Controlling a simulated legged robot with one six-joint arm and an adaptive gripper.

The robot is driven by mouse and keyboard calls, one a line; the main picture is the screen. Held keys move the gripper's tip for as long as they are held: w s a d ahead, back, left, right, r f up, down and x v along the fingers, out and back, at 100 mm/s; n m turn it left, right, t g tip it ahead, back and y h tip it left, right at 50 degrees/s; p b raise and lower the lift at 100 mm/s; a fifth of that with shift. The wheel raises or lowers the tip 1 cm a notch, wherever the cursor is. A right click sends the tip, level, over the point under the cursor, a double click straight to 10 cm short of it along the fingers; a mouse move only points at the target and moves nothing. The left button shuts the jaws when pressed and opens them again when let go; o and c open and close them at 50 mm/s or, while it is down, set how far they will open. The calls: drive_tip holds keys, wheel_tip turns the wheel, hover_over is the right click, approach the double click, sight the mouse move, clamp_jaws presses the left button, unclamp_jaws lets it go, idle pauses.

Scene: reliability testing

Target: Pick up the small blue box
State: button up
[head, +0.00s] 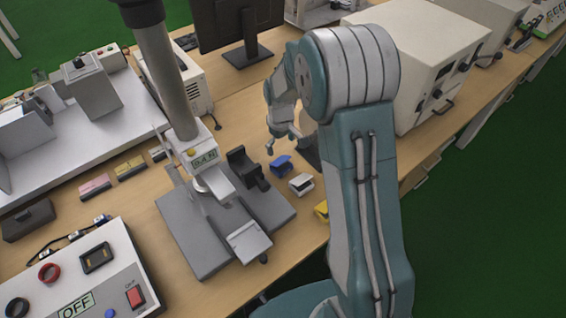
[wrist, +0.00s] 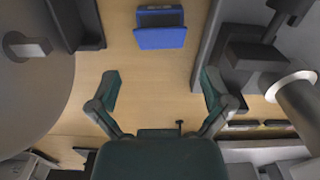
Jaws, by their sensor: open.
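The small blue box (head: 281,165) lies on the wooden bench, between the grey-based test stand and the large white cabinet. In the wrist view the blue box (wrist: 160,37) is at the top centre, ahead of my fingertips and fully visible. My gripper (wrist: 160,90) is open, its two fingers spread wide with bare wood between them. It is empty and apart from the box. In the head view my gripper (head: 283,141) is just behind the box, partly hidden by my own arm.
A white box (head: 301,184) and a yellow box (head: 321,210) stand nearby on the bench. The test stand's grey base (head: 195,250) is close on the left. The white cabinet (head: 410,60) and a monitor (head: 235,25) stand behind. A control panel (head: 85,280) is front left.

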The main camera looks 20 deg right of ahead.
sight(281, 160)
drive_tip(key=f, duration=0.4)
drive_tip(key=shift+a, duration=0.3)
drive_tip(key=f, duration=0.3)
drive_tip(key=d+f, duration=0.1)
drive_tip(key=f, duration=0.1)
drive_tip(key=shift+a+f, duration=0.2)
drive_tip(key=shift+f, duration=0.1)
drive_tip(key=shift+a, duration=0.1)
drive_tip(key=shift+c, duration=0.9)
drive_tip(key=c, duration=0.7)
